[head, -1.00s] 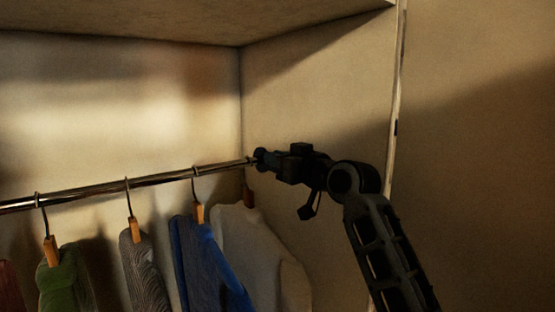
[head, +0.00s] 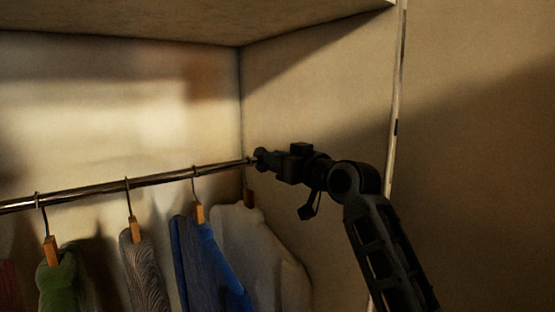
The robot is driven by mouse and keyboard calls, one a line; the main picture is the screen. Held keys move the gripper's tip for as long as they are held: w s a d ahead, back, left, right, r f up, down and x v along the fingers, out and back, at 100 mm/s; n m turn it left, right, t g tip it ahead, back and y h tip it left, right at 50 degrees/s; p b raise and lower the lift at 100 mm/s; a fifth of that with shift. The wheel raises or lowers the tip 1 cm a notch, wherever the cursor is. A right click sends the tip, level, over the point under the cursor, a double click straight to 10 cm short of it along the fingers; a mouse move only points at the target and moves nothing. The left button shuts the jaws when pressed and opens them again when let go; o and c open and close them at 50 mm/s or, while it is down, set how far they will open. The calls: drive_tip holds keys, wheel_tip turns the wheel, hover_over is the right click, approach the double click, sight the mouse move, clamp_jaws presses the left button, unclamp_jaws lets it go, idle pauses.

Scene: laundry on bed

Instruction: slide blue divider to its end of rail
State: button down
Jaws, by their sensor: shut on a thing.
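My gripper (head: 261,158) is at the right end of the metal rail (head: 100,189), close to the side wall of the closet. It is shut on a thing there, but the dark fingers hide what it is. I cannot make out a blue divider on the rail. A blue garment (head: 197,258) hangs from a wooden hanger to the left of the gripper. A white garment (head: 255,245) hangs just below the gripper. Its hanger hook at the rail is hard to see.
A green garment (head: 62,280) and a grey patterned garment (head: 143,268) hang further left. A shelf (head: 200,20) lies above the rail. The closet side wall (head: 320,110) is behind my gripper, with its front edge at the right. Bare rail shows between the hangers.

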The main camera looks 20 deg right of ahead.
drive_tip(key=d+b, duration=0.1)
drive_tip(key=w+d, duration=0.1)
drive_tip(key=d, duration=0.1)
drive_tip(key=shift+b, duration=0.35)
drive_tip(key=c, duration=1.2)
unclamp_jaws()
drive_tip(key=shift+c, duration=0.2)
drive_tip(key=shift+s, duration=0.1)
drive_tip(key=b+v, duration=0.1)
drive_tip(key=v, duration=0.6)
drive_tip(key=shift+s+d, duration=0.15)
drive_tip(key=shift+s, duration=0.1)
